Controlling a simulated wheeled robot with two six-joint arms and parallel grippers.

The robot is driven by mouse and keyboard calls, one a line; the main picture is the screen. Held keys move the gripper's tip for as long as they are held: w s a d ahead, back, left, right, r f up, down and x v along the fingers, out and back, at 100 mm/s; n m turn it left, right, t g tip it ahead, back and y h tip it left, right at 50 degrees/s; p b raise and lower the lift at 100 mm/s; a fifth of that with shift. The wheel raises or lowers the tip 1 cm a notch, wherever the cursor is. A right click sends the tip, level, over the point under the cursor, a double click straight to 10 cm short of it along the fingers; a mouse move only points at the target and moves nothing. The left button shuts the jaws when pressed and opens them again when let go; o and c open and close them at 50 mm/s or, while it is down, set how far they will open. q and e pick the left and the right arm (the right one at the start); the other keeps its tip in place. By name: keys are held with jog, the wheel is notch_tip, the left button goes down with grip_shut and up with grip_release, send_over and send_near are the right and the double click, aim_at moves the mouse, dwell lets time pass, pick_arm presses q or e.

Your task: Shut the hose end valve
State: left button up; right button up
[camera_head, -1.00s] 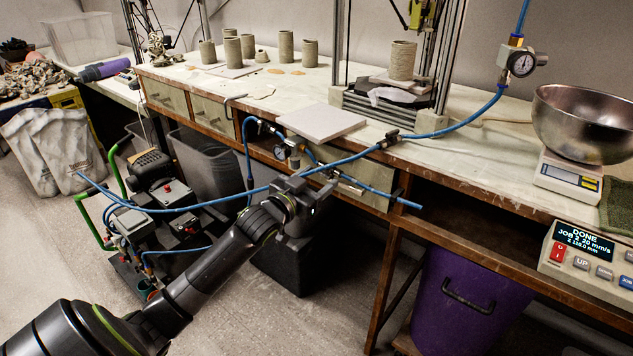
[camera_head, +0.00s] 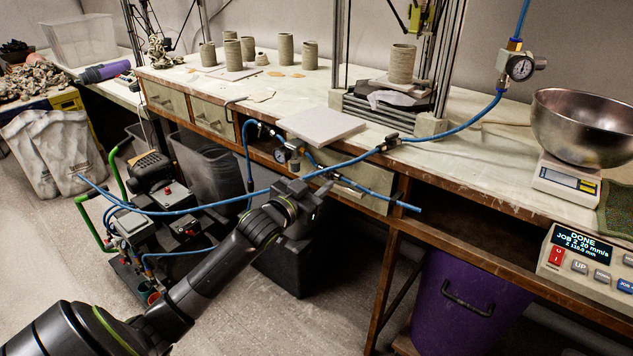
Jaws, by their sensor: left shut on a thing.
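A blue hose (camera_head: 367,152) runs from the wall regulator down across the bench front to the left. A dark fitting (camera_head: 388,142) sits on it at the bench edge. A second blue hose (camera_head: 378,193) ends free at the right, below the bench top. My left gripper (camera_head: 318,192) is at the bench front, just below the crossing hose. It is shut on a small part that looks like the hose end valve, beside the metal fitting of the second hose. The jaws hide most of this part, so its handle position cannot be told. My right gripper is out of view.
A compressor (camera_head: 150,172) stands left on the floor. A purple bin (camera_head: 455,300) stands under the bench.

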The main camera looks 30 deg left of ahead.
pick_arm(q)
jog(key=m+y+p, duration=0.1)
jog(key=m+p, duration=0.2)
jog(key=m, duration=0.2)
jog(key=shift+d, duration=0.15)
jog(key=shift+f+m+t+y+p, duration=0.1)
jog(key=shift+m+t+y+p, duration=0.2)
jog(key=shift+m, duration=0.9)
jog(key=shift+d+f+m+t+y+b, duration=0.15)
jog(key=shift+m+t+b, duration=0.1)
jog(key=shift+m, duration=1.05)
jog(key=shift+a+f+m+t+y+b, duration=0.15)
jog(key=shift+m+b, duration=0.15)
jog(key=shift+m, duration=1)
jog(key=shift+d+m+t+y+b, duration=0.1)
jog(key=shift+m+t+b, duration=0.15)
jog(key=shift+m, duration=1.05)
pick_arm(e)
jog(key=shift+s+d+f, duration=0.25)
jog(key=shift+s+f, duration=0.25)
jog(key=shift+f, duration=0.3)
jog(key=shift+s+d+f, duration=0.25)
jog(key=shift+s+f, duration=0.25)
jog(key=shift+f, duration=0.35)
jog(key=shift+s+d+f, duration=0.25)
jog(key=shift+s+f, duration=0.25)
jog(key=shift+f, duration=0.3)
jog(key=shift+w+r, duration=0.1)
pick_arm(q)
jog(key=o, duration=1)
